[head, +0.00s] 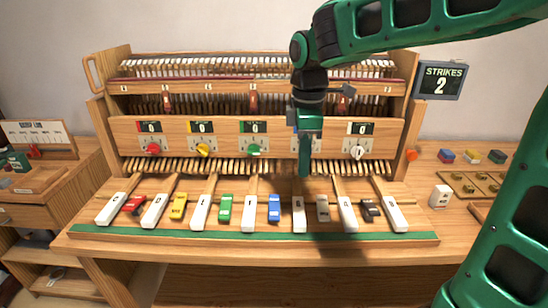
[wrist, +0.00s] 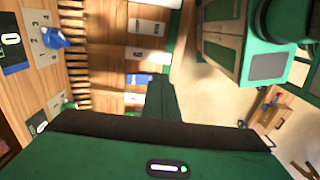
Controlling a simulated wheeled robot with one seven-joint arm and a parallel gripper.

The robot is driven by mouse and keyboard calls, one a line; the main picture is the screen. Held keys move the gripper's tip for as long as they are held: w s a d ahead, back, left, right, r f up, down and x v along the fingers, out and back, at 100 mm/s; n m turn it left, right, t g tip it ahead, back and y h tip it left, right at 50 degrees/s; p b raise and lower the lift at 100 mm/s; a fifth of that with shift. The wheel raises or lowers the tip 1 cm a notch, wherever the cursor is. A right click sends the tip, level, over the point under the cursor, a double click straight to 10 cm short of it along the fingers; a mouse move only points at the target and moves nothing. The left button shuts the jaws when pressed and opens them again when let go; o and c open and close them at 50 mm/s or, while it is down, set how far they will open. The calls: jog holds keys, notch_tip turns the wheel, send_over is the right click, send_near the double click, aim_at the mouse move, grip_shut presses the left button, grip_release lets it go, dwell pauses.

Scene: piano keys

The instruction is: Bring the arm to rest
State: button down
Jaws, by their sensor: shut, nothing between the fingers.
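My gripper (head: 304,172) hangs from my green arm in front of the wooden piano rack, a little right of its middle. Its fingers point down above the keys and look closed, with nothing between them. In the wrist view the gripper (wrist: 160,95) juts out over the white keys. White keys (head: 249,214) and small coloured keys, such as a blue one (head: 274,208) and a green one (head: 225,207), lie in a row below it. The gripper appears apart from the keys. It hides one counter panel and its knob in the head view.
The rack (head: 122,140) has counters and coloured knobs, such as a red knob (head: 153,149). A sign (head: 440,81) reads STRIKES 2. Small coloured blocks (head: 446,156) and a tray (head: 482,184) lie at right. A side desk (head: 30,185) stands at left.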

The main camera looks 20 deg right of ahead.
jog(key=s+d+f+m, duration=0.4)
jog(key=s+d+m, duration=0.5)
jog(key=s, duration=0.3)
jog(key=s+d+f+m, duration=0.4)
jog(key=s+d+m, duration=0.6)
jog(key=s+m, duration=0.1)
jog(key=shift+s+m, duration=0.4)
jog(key=shift+m, duration=0.2)
notch_tip(320, 180, up, 7)
jog(key=n, duration=2.1)
send_over(299, 218)
jog(key=shift+a+r, duration=0.1)
jog(key=shift+r, duration=0.1)
jog(key=shift+s, duration=0.1)
notch_tip(299, 218, down, 14)
jog(key=shift+f, duration=0.1)
